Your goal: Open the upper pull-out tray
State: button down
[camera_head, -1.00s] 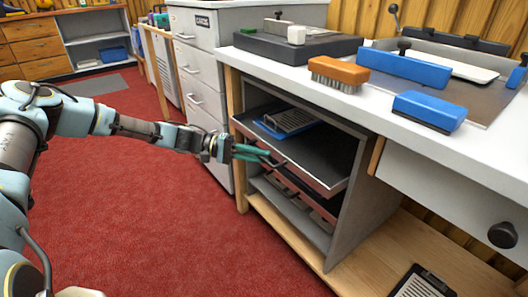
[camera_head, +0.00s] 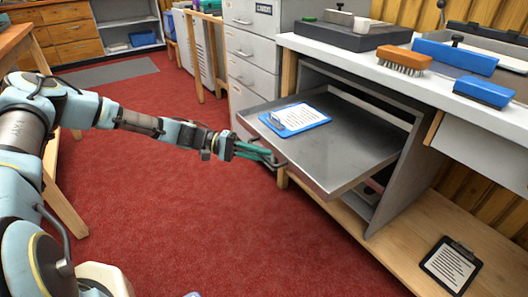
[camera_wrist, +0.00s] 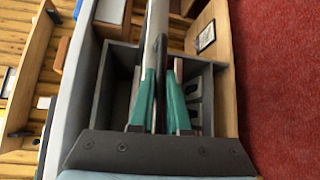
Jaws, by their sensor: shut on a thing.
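The upper pull-out tray (camera_head: 345,140) is a grey metal shelf that stands far out of the cabinet under the bench. My gripper (camera_head: 268,156) has green fingers and is shut on the tray's handle (camera_head: 277,163) at the front edge. The wrist view shows the green fingers (camera_wrist: 160,100) on either side of the tray's edge-on front; the handle itself is hard to make out there. Part of a lower tray shows in the cabinet (camera_head: 395,185) beneath.
A grey drawer unit (camera_head: 252,60) stands left of the cabinet. On the white benchtop are an orange brush (camera_head: 404,57) and blue blocks (camera_head: 484,92). Another clipboard (camera_head: 451,264) lies on the low wooden shelf. The red carpet (camera_head: 190,215) in front is clear.

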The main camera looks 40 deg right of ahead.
jog(key=shift+a, duration=0.6)
jog(key=c, duration=0.9)
grip_release()
jog(key=v, duration=1)
jog(key=shift+w+a, duration=0.25)
jog(key=shift+w, duration=0.05)
